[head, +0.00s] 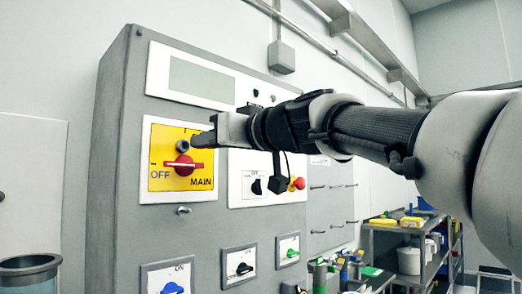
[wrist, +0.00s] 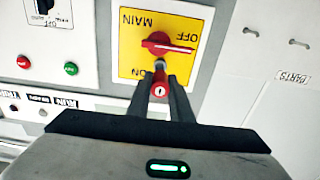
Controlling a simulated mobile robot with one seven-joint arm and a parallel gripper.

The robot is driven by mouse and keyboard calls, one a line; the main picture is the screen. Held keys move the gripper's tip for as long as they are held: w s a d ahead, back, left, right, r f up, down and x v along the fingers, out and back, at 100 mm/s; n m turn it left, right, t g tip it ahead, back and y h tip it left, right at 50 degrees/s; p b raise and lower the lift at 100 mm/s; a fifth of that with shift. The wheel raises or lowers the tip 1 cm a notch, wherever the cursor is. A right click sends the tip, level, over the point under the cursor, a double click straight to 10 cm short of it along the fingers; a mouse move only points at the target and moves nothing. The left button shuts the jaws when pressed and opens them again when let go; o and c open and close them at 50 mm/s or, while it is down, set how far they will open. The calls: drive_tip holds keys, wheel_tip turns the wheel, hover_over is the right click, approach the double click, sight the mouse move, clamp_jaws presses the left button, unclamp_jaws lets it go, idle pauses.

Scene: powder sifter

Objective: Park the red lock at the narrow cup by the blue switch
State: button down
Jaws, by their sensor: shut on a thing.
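The red lock (wrist: 159,89) shows in the wrist view between the fingertips of my gripper (wrist: 162,84), which is shut on it. A pale part of it points toward the yellow MAIN plate (wrist: 188,22). In the head view my gripper (head: 202,141) is at this plate (head: 158,178), beside a grey round stud (head: 182,146) above the red handle (head: 184,165); the lock is not distinct there. I cannot tell whether lock and stud touch. The blue switch (head: 172,288) is low on the cabinet. A small metal fitting (head: 183,210) sticks out above it; I cannot tell whether this is the narrow cup.
The grey cabinet (head: 110,150) fills the left and middle. Black (head: 243,268) and green (head: 289,252) switches sit right of the blue one. A wide metal-rimmed vessel (head: 30,262) stands at lower left. A shelf cart (head: 405,240) stands at right.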

drive_tip(key=shift+s+d, duration=0.1)
drive_tip(key=shift+s, duration=0.05)
idle(0.3)
drive_tip(key=shift+w+a+r+p, duration=0.15)
drive_tip(key=shift+w+a+p, duration=0.35)
drive_tip(key=shift+a+p, duration=0.1)
drive_tip(key=shift+p+x, duration=0.6)
drive_tip(key=shift+x, duration=0.3)
drive_tip(key=shift+w+a, duration=0.2)
drive_tip(key=shift+d, duration=0.1)
